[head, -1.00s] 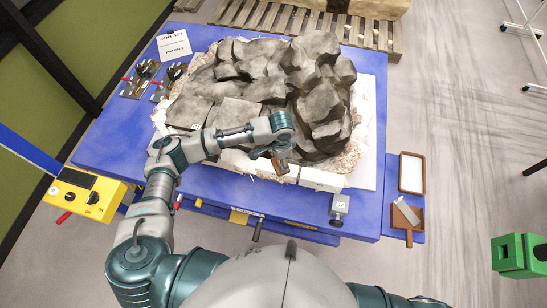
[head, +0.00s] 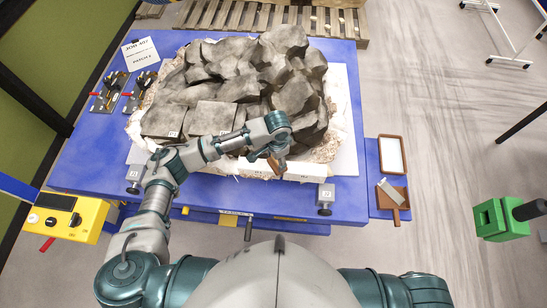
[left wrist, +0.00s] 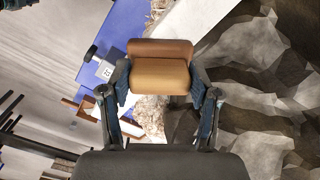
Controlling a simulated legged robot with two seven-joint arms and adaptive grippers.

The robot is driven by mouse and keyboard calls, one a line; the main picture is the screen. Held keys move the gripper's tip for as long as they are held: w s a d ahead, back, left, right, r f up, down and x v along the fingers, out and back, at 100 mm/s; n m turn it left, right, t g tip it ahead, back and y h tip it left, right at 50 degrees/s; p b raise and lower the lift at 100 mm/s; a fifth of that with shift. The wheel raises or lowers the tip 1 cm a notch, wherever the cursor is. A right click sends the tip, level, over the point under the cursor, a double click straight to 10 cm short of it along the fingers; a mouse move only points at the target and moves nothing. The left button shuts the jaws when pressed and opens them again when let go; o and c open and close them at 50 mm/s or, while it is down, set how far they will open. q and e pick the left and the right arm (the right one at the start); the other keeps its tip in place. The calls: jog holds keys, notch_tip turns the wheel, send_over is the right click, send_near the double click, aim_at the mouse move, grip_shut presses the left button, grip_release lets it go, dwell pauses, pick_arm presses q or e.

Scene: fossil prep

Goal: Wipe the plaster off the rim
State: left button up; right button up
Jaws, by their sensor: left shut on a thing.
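My left gripper (head: 277,160) is shut on a tan-brown block (left wrist: 160,77), which looks like a sponge. In the head view the block shows small, at the front edge of the rock. In the left wrist view it sits between both fingers. A pale, rough plaster rim (head: 325,150) runs around the grey fossil rock (head: 240,85). A smooth white strip (left wrist: 190,25) lies just beyond the block in the wrist view. I cannot tell whether the block touches the rim. My right gripper is not in view.
Grey clamps (head: 326,194) stand on the blue table (head: 90,150) at its front edge. A wooden tray (head: 392,155) and a dustpan-like scoop (head: 395,195) are at the right. A yellow control box (head: 68,215) is at left, a green block (head: 500,222) at far right.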

pick_arm(q)
jog(key=shift+a, duration=0.6)
jog(key=a, duration=0.3)
jog(key=shift+w+r, duration=0.1)
jog(key=shift+a, duration=2.15)
jog(key=shift+a+f, duration=0.2)
jog(key=shift+a, duration=1.2)
jog(key=shift+a+f, duration=0.1)
jog(key=shift+a, duration=0.55)
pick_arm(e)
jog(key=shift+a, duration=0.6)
